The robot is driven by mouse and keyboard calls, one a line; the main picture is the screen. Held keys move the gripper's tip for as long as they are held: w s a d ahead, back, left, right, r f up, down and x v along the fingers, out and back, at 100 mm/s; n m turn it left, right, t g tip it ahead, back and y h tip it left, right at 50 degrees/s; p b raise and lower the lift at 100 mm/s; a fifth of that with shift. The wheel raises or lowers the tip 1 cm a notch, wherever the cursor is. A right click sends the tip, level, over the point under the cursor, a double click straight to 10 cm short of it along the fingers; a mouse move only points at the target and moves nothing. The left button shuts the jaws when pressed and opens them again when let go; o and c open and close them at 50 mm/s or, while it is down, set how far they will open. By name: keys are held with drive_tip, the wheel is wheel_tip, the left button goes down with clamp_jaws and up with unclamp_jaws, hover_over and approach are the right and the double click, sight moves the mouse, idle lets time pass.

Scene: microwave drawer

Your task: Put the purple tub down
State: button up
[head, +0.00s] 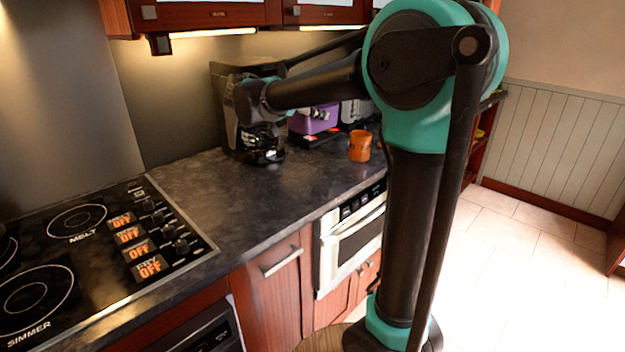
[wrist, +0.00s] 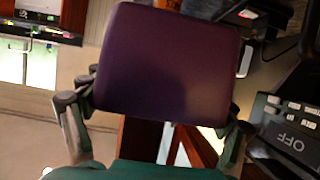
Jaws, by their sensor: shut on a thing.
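The purple tub (head: 314,121) is above the dark counter (head: 215,205) in the head view, left of the orange cup (head: 360,146). In the wrist view the tub (wrist: 165,62) fills the middle, with one flat purple face toward the camera. My gripper (wrist: 160,112) is shut on it, with a finger at each side. In the head view my gripper is partly hidden by my wrist, just left of the tub. I cannot tell whether the tub's underside touches anything.
A black coffee maker with a glass carafe (head: 256,145) stands close left of the tub. A flat black and red item (head: 305,140) lies below the tub. The counter's front is clear up to the cooktop (head: 100,235). A microwave drawer (head: 350,235) is under the counter.

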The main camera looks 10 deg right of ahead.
wheel_tip(320, 180, down, 19)
drive_tip(key=shift+f, duration=0.1)
idle(0.4)
drive_tip(key=shift+f, duration=0.1)
drive_tip(key=o, duration=1.1)
drive_tip(key=shift+c, duration=0.2)
drive_tip(key=v, duration=1.2)
